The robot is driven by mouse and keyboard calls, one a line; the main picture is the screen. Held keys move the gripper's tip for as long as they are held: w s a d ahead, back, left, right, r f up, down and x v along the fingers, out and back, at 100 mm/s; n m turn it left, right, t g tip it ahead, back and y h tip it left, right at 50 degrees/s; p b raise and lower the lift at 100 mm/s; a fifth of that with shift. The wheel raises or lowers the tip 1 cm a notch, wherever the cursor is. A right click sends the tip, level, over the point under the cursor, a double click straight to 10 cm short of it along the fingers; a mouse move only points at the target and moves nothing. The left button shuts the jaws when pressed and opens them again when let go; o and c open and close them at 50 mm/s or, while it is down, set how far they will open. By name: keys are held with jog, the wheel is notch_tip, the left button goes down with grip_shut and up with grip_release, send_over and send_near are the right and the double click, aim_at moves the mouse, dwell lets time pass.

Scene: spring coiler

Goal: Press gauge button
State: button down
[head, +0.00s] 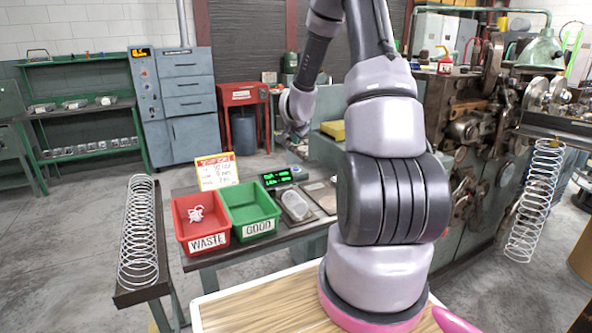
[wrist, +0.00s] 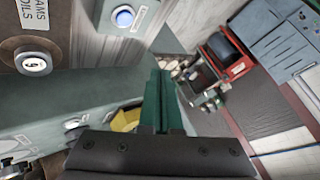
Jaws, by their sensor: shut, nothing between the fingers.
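My gripper (wrist: 160,85) shows in the wrist view as green fingers closed together, with nothing between them. In the head view my wrist hangs above the far end of the bench, and the fingertips are hard to make out there. A box with a green lit display (head: 284,176) stands on the bench behind the green bin, below my wrist.
A red WASTE bin (head: 202,221) holding white scrap and a green GOOD bin (head: 250,210) stand on the bench. A sign (head: 217,171) stands behind them. A spring (head: 139,232) lies on a rail at left. Coiler machinery (head: 475,130) fills the right.

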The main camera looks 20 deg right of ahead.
aim_at(295, 170)
notch_tip(295, 170, down, 8)
jog(key=shift+f, duration=0.1)
dwell(0.4)
jog(key=shift+f, duration=0.1)
dwell(1.9)
jog(key=shift+f, duration=0.25)
jog(key=shift+f, duration=0.4)
dwell(0.7)
jog(key=shift+r, duration=0.8)
jog(key=shift+r, duration=2.5)
